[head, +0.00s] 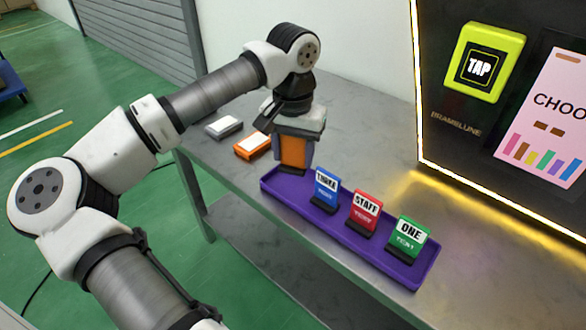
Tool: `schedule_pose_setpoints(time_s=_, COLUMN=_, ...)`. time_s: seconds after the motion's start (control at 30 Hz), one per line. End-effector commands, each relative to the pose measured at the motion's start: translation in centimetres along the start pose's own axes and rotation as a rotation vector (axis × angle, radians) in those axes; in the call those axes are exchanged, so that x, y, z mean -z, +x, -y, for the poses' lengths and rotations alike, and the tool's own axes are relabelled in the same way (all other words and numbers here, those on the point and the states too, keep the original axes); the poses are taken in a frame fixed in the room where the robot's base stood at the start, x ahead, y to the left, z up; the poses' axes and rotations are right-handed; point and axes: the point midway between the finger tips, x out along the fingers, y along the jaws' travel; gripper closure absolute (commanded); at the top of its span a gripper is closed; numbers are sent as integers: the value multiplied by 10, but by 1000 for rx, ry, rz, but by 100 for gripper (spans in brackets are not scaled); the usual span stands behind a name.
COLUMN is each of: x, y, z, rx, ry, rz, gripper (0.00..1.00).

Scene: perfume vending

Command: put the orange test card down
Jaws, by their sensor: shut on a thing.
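The orange test card (293,153) is upright in my gripper (296,145), which points down at the left end of the purple tray (400,275). The fingers are shut on the card and cover its edges and upper part. A dark piece shows at the card's lower edge, just above or at the tray's left end. I cannot tell whether it touches the tray. In the tray stand a blue card (326,189), a red card (365,212) and a green card (409,240), each in a black holder.
A grey box (223,127) and an orange box (252,146) lie on the grey table (235,180) left of the tray. A dark vending machine with a yellow TAP reader (484,62) and a pink screen (545,120) stands behind. The table's front edge is close to the tray.

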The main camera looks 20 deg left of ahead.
Motion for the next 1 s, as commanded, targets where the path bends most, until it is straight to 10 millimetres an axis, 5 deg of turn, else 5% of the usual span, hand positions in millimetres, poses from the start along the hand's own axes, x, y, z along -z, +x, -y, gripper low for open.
schedule_pose_setpoints(time_s=0.3, x=0, y=41, z=0, rx=-2, ry=0, rz=1, gripper=74)
schedule_pose_setpoints(time_s=0.7, x=0, y=47, z=0, rx=-1, ry=0, rz=0, gripper=74)
schedule_pose_setpoints(time_s=0.73, x=0, y=45, z=0, rx=-1, ry=0, rz=0, gripper=47)
schedule_pose_setpoints(time_s=0.87, x=0, y=45, z=0, rx=-1, ry=0, rz=0, gripper=30)
schedule_pose_setpoints(time_s=1.0, x=0, y=45, z=0, rx=-1, ry=0, rz=0, gripper=30)
